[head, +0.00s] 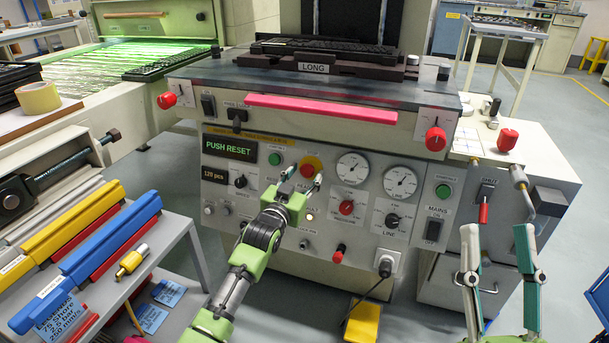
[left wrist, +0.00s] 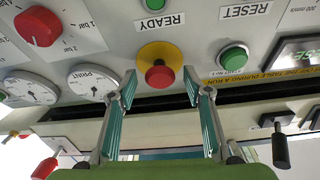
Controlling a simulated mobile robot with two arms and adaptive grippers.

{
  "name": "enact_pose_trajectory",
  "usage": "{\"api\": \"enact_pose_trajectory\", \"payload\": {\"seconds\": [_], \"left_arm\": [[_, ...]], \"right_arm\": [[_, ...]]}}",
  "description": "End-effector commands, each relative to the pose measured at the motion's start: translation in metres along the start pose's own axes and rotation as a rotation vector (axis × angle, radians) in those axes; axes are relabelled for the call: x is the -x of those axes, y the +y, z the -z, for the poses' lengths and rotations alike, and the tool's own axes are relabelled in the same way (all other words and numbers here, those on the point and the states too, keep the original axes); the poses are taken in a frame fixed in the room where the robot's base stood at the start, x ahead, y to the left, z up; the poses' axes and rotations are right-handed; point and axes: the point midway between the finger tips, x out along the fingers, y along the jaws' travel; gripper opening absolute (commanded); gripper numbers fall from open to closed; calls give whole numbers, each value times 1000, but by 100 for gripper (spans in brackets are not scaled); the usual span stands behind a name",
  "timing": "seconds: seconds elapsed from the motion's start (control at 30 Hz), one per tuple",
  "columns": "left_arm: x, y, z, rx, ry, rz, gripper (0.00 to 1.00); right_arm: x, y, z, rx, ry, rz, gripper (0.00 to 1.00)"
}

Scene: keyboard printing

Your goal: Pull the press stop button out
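The press stop button is a red mushroom head on a round yellow base on the press's front panel. In the head view the stop button (head: 312,166) is partly hidden by my left gripper (head: 302,179). In the left wrist view the stop button (left wrist: 159,75) shows clearly, between and beyond the fingertips of my open left gripper (left wrist: 160,84). The fingers appear on either side of it, and I see no contact. My right gripper (head: 496,172) is open and empty, in front of the side cabinet at the right.
A display (head: 230,148) reads "PUSH RESET". Green buttons (head: 275,159), gauges (head: 352,167) and knobs (head: 347,207) surround the stop button. A pink bar (head: 320,110) juts out above the panel. A rack of blue and yellow bars (head: 110,245) stands at the left.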

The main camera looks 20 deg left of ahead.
Motion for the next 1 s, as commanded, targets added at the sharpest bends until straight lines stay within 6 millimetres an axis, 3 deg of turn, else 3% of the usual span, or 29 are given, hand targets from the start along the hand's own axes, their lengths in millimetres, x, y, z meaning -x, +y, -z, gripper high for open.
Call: {"api": "enact_pose_trajectory", "payload": {"seconds": [0.2,0.37,0.8,1.0], "left_arm": [[2,-1,0,0,1,1,46],[16,-1,0,0,2,1,46],[97,-1,-1,-1,-1,1,46],[117,-1,-1,0,0,1,46]], "right_arm": [[0,0,0,-1,0,1,40],[0,0,0,-1,0,1,40],[0,0,0,-1,0,0,40],[0,0,0,-1,0,0,40]]}}
